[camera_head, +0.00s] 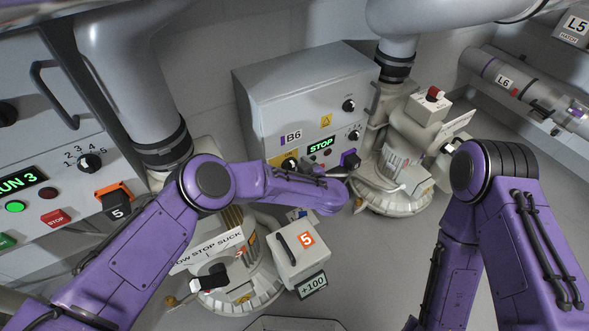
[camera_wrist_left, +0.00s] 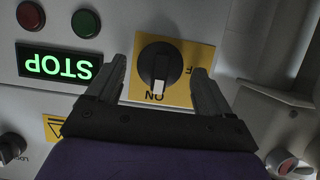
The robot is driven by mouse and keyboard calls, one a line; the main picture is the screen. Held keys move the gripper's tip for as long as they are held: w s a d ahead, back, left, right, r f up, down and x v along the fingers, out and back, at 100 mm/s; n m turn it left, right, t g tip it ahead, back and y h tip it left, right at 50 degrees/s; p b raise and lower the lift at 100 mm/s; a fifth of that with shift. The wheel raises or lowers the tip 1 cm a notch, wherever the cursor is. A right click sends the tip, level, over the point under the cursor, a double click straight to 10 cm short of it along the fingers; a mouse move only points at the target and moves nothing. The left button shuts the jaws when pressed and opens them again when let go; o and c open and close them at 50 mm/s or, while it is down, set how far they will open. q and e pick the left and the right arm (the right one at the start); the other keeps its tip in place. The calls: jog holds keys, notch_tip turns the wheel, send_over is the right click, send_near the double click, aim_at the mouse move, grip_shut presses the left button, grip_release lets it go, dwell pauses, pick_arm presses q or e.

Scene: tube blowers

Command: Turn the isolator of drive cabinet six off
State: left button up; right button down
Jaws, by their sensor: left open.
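The grey drive cabinet (camera_head: 262,112) bears the label B6. Its isolator is a black rotary knob (camera_wrist_left: 160,62) on a yellow plate (camera_wrist_left: 205,60), seen upside down in the left wrist view. The white pointer is at ON; part of the OFF marking shows to the right. In the head view, the yellow plate (camera_head: 289,162) is partly hidden by my left arm. My left gripper (camera_wrist_left: 157,66) is open, with one finger on each side of the knob in the picture; I cannot tell if they touch it. My right gripper is out of view.
The cabinet's lit STOP display (camera_head: 320,145) and other knobs (camera_head: 348,105) are close to the isolator. A blower (camera_head: 395,170) with pipes stands right of the cabinet. A white box (camera_head: 302,250) marked 5 sits below my left forearm. Bare floor (camera_head: 375,260) lies between my arms.

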pick_arm(q)
jog(key=shift+c, duration=0.3)
jog(key=c, duration=1)
jog(key=shift+o, duration=0.2)
jog(key=shift+s+a+n+t+h+p, duration=0.15)
jog(key=shift+n+t+h+p, duration=0.25)
jog(key=shift+n+h+p, duration=0.35)
jog(key=shift+s+a+f+n+t+h, duration=0.1)
jog(key=shift+n+t+h, duration=0.2)
jog(key=shift+n, duration=0.5)
jog(key=shift+s+a+f+n+t+h, duration=0.1)
jog(key=shift+n+t+h, duration=0.2)
jog(key=shift+n, duration=0.45)
jog(key=o, duration=1)
